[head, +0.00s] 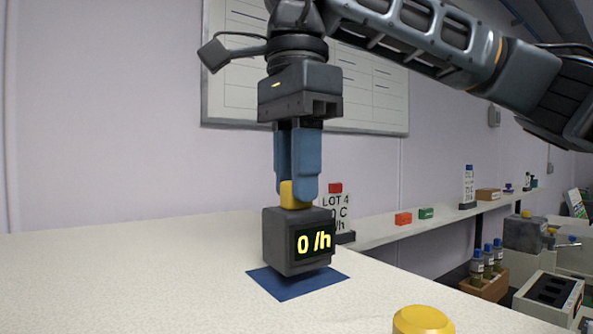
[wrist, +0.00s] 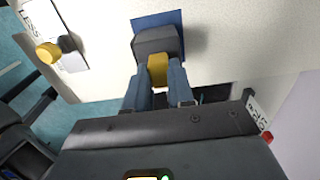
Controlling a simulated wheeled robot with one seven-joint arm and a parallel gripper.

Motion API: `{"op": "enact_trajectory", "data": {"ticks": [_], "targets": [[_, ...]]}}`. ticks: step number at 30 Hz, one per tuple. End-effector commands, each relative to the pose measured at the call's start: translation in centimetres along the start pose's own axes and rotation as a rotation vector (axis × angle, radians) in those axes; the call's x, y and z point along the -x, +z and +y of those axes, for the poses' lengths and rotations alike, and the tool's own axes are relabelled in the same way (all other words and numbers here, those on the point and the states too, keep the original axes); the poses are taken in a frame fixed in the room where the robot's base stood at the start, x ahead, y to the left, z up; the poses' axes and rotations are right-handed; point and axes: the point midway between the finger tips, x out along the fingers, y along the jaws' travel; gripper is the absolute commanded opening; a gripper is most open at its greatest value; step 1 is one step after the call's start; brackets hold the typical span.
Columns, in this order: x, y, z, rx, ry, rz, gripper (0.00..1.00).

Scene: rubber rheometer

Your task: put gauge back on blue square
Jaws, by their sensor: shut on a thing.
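The gauge (head: 287,258) is a dark grey box with a yellow knob on top and a display reading "0 /h". My gripper (head: 297,192) points down and is shut on the gauge's yellow knob. The blue square (head: 318,289) lies flat on the pale worktop directly under the gauge. In the wrist view the gauge (wrist: 156,42) overlaps the blue square (wrist: 160,19), whose far strip shows. The gauge looks upright. A small gap above the square, or contact with it, cannot be told for sure.
A yellow round button (head: 423,320) stands at the worktop's front edge. A "LOT 4" sign (head: 337,207) stands behind the gauge, partly hidden. A back shelf holds a red block (head: 403,218) and a green block (head: 426,213). The worktop's left side is clear.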

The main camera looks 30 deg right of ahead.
Motion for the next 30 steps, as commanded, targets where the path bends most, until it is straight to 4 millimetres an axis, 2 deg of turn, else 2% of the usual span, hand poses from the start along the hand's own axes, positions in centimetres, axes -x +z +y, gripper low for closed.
{"op": "enact_trajectory", "data": {"ticks": [8,18,19,27,30], "targets": [[-0.1,0.0,0.0,0.0,0.0,0.0,0.0],[-1.4,0.0,0.0,0.0,0.0,0.0,0.0],[-1.2,0.0,0.0,0.0,-0.001,0.0,0.25],[-1.2,0.0,0.0,0.0,0.0,0.0,0.51],[-1.2,0.0,0.0,0.0,0.0,0.0,0.53]]}}
